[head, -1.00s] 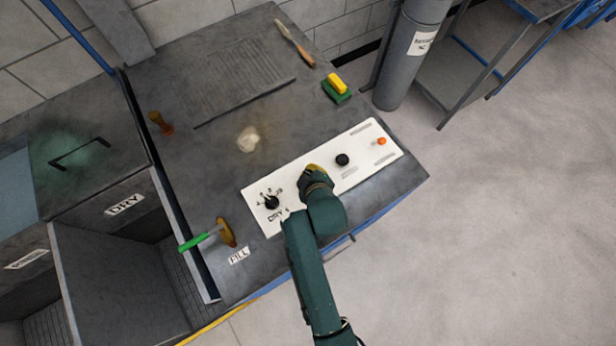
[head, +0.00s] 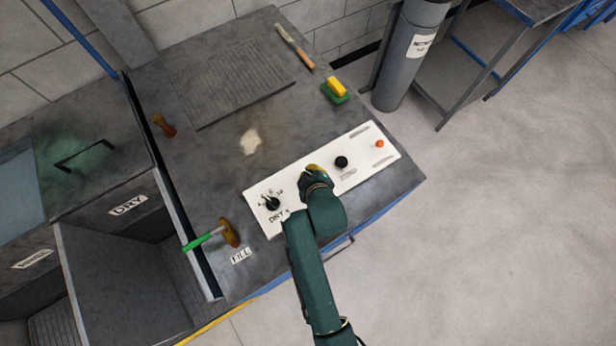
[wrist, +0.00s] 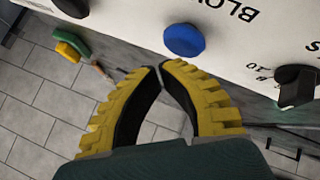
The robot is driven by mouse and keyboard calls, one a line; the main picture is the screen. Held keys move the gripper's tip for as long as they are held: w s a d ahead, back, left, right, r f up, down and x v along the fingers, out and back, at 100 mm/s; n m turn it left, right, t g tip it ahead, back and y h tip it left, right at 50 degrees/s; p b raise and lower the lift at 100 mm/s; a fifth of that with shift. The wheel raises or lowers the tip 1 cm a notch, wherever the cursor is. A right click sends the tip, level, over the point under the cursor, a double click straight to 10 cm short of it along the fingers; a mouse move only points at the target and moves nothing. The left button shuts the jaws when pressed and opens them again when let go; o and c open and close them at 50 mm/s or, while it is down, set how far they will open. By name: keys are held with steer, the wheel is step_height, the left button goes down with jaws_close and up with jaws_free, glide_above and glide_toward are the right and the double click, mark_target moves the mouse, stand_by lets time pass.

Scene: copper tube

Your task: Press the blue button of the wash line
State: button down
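The blue button (wrist: 184,40) is a round cap on the white control panel (wrist: 120,22). It shows in the wrist view just beyond my fingertips, with a small gap in the picture; I cannot tell if they touch. My gripper (wrist: 163,66) has yellow ribbed fingers with black inner pads; the tips meet and hold nothing. In the head view my gripper (head: 314,170) is over the middle of the white panel (head: 262,189), and it hides the blue button there.
A black dial (head: 271,203) is left of my gripper; a black knob (head: 341,162) and an orange button (head: 379,144) are right. A sponge (head: 336,89), a brush (head: 294,45) and a green-handled lever (head: 205,240) are on or by the bench. Floor on the right is clear.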

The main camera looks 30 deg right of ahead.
steer(key=shift+r+p, duration=2.6)
steer(key=shift+p, duration=0.05)
steer(key=shift+f, duration=0.1)
